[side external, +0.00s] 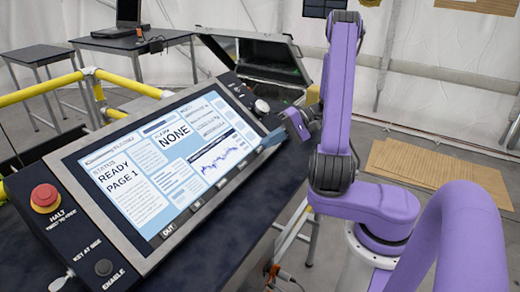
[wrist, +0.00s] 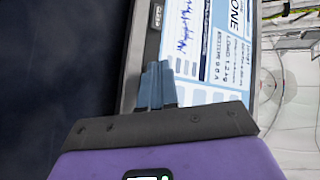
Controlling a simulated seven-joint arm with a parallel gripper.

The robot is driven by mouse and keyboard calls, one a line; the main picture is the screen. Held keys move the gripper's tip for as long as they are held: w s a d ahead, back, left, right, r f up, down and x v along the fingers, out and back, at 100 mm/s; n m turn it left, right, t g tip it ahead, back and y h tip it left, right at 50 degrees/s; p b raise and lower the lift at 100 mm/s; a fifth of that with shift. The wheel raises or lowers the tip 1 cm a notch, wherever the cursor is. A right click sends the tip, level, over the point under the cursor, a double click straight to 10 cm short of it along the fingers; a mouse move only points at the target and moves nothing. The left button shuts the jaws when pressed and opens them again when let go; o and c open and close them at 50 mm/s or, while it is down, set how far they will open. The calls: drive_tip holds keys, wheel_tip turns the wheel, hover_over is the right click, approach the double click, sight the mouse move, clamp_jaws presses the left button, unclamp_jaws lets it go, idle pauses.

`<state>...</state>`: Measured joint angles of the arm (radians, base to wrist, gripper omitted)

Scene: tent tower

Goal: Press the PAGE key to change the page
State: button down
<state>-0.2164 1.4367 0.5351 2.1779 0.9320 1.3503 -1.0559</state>
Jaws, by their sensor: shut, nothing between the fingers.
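The console (side external: 52,166) has a tilted screen (side external: 180,165) that reads READY, PAGE 1 and NONE. Small labelled keys run along its lower dark bezel; one key (side external: 168,231) seems to read OUT. In the wrist view, a bezel key (wrist: 157,15) has a small pale label too blurred to read surely. I cannot tell which key is PAGE. My gripper (side external: 264,147) is at the right end of the lower bezel, its blue fingers shut and empty. In the wrist view, the fingertips (wrist: 157,68) overlap the bezel and screen edge; contact cannot be told.
An open case (side external: 268,62) stands behind. A yellow rail (side external: 128,85) runs behind the console.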

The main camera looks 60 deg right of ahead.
drive_tip(key=shift+w+f, duration=0.1)
drive_tip(key=shift+f, duration=0.05)
drive_tip(key=shift+w+f, duration=0.15)
drive_tip(key=shift+f, duration=0.05)
drive_tip(key=shift+w+f, duration=0.2)
drive_tip(key=shift+f, duration=0.05)
idle(0.8)
idle(0.3)
drive_tip(key=shift+s+r, duration=0.45)
drive_tip(key=shift+r, duration=0.15)
drive_tip(key=s+r, duration=0.1)
drive_tip(key=r, duration=0.1)
drive_tip(key=s+r, duration=0.2)
idle(0.5)
drive_tip(key=shift+w, duration=0.1)
idle(0.4)
